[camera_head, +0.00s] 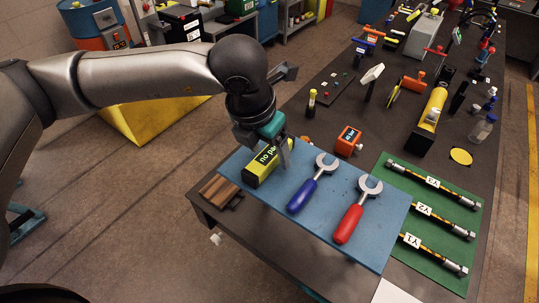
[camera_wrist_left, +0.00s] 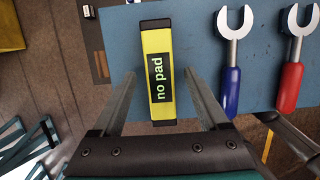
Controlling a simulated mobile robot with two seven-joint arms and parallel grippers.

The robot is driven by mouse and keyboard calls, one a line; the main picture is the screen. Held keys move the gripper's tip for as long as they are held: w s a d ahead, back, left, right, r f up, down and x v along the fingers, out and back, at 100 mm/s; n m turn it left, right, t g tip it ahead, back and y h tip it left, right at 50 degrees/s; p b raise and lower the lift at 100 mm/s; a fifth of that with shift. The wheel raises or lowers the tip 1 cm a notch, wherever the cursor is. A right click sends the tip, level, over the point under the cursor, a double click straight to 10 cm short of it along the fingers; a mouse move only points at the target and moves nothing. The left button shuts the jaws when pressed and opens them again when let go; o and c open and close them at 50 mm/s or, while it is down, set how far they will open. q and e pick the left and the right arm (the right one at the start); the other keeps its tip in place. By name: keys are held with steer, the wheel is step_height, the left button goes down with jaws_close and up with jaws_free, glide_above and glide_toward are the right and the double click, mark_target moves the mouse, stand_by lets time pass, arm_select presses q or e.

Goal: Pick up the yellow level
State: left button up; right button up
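The yellow level (camera_head: 255,172) is a yellow bar with black ends and a black label reading "no pad". It lies on the left part of the blue mat (camera_head: 330,220). In the left wrist view the level (camera_wrist_left: 148,100) lies lengthwise between the two fingers, with gaps on both sides. My left gripper (camera_head: 272,150) is open above the level, partly hiding it in the head view; it also shows in the left wrist view (camera_wrist_left: 160,76). I cannot tell how high the fingertips are above the mat. My right gripper is not in view.
A blue-handled wrench (camera_head: 303,196) and a red-handled wrench (camera_head: 348,224) lie right of the level. A brown wooden block (camera_head: 220,190) sits at the mat's left edge. An orange device (camera_head: 348,140) stands behind. Labelled hoses lie on a green mat (camera_head: 465,218).

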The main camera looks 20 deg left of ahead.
arm_select(q)
jaws_close()
stand_by(0.4)
steer(key=shift+r, duration=0.2)
